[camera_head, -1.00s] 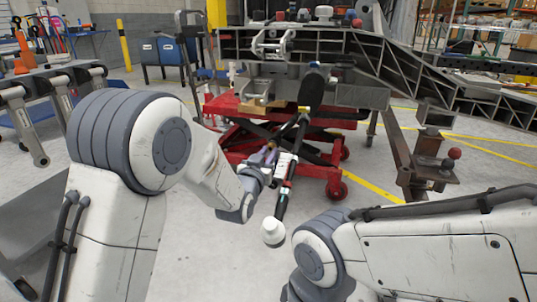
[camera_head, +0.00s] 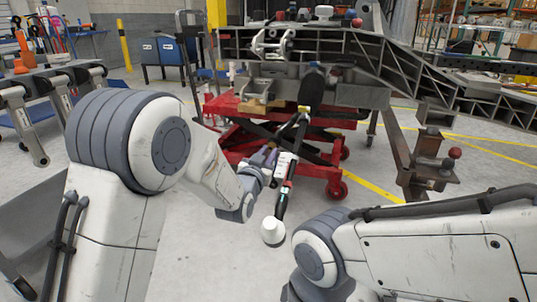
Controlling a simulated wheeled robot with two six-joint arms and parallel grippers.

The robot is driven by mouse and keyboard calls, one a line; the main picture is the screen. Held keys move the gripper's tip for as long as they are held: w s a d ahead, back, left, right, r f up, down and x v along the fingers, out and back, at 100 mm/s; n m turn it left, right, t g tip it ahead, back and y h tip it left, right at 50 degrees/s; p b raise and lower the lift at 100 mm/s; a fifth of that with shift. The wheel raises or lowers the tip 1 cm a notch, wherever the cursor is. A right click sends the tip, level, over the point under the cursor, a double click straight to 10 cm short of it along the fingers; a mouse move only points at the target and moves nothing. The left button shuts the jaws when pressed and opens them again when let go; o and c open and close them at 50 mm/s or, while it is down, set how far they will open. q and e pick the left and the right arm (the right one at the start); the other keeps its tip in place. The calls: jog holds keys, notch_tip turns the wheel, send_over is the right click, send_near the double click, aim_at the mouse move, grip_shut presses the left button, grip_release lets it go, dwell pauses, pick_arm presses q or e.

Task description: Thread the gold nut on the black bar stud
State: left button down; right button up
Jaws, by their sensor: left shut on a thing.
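The black bar (camera_head: 312,86) sticks out toward me, tilted down, from the grey chassis fixture (camera_head: 358,94). A small gold piece, likely the gold nut (camera_head: 304,108), shows at the bar's near lower end. My left gripper (camera_head: 301,119) reaches up to it from below and is shut on it. Nut and bar end overlap here, so I cannot tell whether the nut is on the stud or only in front of it. The stud itself is hidden.
A red lift table (camera_head: 226,104) with wheels stands under the fixture. A rusty steel bracket with a red knob (camera_head: 454,153) is to the right. Open grey floor lies between my arms and the lift.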

pick_arm(q)
jog(key=m, duration=0.4)
jog(key=shift+w+a+r, duration=0.1)
jog(key=shift+m, duration=0.7)
jog(key=m, duration=0.3)
jog(key=shift+b, duration=0.3)
jog(key=m, duration=0.3)
jog(key=shift+m, duration=0.4)
